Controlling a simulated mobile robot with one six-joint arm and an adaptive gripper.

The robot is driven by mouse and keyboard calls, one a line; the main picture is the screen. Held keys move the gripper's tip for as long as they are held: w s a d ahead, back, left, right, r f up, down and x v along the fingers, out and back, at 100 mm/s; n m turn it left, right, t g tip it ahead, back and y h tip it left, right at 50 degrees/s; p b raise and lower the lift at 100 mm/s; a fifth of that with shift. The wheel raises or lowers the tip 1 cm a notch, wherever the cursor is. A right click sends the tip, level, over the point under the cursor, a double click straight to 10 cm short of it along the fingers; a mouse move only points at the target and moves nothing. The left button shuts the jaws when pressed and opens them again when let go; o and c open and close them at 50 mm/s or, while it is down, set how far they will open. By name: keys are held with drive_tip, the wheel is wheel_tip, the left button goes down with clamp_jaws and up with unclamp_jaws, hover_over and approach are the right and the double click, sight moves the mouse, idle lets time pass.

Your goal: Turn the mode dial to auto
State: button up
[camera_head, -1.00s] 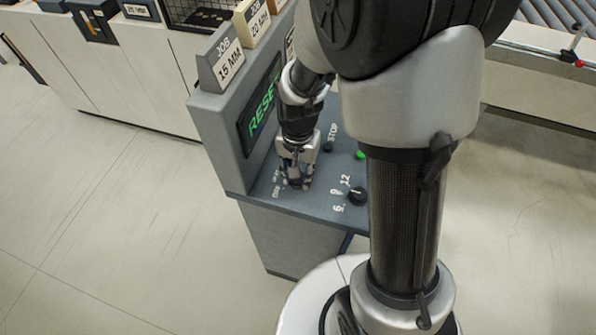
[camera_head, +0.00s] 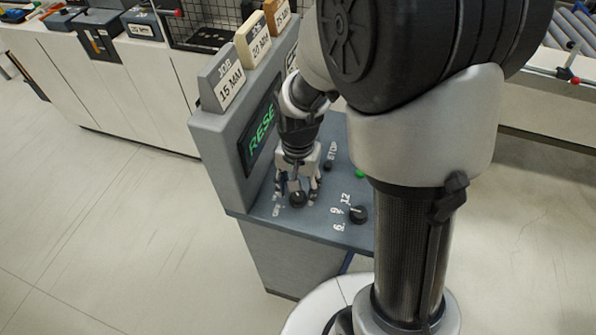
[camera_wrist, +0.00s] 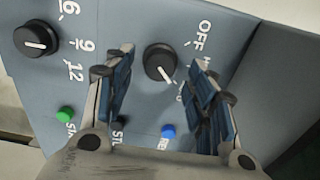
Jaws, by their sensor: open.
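The mode dial (camera_wrist: 160,62) is a round black knob with a white pointer line on the console's sloped top. In the wrist view its pointer aims down and right, away from the OFF label, toward a mark partly hidden by my right-hand finger. The other mode labels are mostly covered by that finger. The dial also shows in the head view (camera_head: 297,199), just below my fingertips. My gripper (camera_head: 298,190) is open, with one finger on each side of the dial and gaps to it in the wrist view. It holds nothing.
A second black dial (camera_wrist: 36,39), marked 6, 9 and 12, sits beside it. A green button (camera_wrist: 65,114) and a blue button (camera_wrist: 168,131) are nearby. The console's upright panel with a green RESE... display (camera_head: 262,128) rises close beside my gripper, topped by job blocks (camera_head: 222,80).

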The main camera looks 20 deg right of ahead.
sight(298, 195)
wheel_tip(298, 195, up, 10)
idle(0.3)
idle(0.3)
drive_tip(key=s+r+n+t+b, duration=0.1)
drive_tip(key=s+r+n+t, duration=0.1)
drive_tip(key=s, duration=0.5)
drive_tip(key=s+r+n+t+b, duration=0.2)
drive_tip(key=s+r+n, duration=0.2)
drive_tip(key=s, duration=0.4)
drive_tip(key=shift+s+n+t, duration=0.15)
drive_tip(key=shift+n+t, duration=0.15)
drive_tip(key=shift+n, duration=0.4)
drive_tip(key=shift+d+r, duration=0.1)
drive_tip(key=shift+c, duration=0.2)
idle(0.6)
